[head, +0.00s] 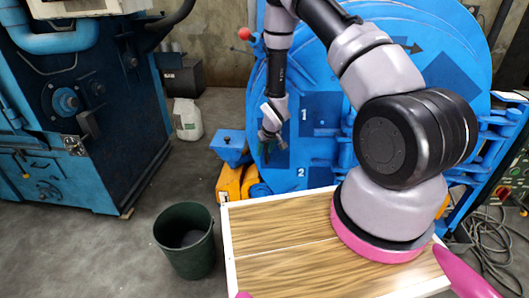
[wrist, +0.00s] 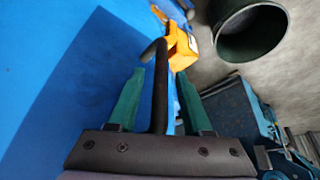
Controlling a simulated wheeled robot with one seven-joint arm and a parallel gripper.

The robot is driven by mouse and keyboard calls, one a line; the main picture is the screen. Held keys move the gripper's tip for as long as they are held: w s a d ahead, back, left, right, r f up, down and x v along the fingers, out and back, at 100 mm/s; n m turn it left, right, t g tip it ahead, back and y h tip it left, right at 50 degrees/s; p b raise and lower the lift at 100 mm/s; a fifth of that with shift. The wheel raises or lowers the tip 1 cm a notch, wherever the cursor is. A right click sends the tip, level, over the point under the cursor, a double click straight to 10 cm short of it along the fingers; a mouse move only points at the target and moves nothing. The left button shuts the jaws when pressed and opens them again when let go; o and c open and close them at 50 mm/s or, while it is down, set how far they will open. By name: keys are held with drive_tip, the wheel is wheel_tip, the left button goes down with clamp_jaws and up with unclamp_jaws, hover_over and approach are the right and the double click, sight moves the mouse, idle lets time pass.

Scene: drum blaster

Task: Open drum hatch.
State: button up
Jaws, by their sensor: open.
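The drum hatch (head: 321,72) is a large round blue door with dark blue patches marked 1 and 2, and it looks closed. My gripper (head: 266,156) is low at its left edge, pointing down. In the wrist view the green fingers of my gripper (wrist: 159,76) are apart. A dark curved bar (wrist: 160,95), likely a handle, runs between them; contact with either finger cannot be told. The blue surface (wrist: 60,85) fills the left of that view. My arm covers much of the hatch's right side in the head view.
A red ball knob (head: 245,34) is at the hatch's upper left. Yellow-orange parts (head: 230,185) sit below the gripper, also in the wrist view (wrist: 182,47). A dark green bin (head: 186,241) stands on the floor. A blue machine (head: 75,110) is at left.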

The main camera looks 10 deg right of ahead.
drive_tip(key=shift+w+f, duration=0.25)
drive_tip(key=shift+f, duration=0.35)
clamp_jaws()
idle(1.1)
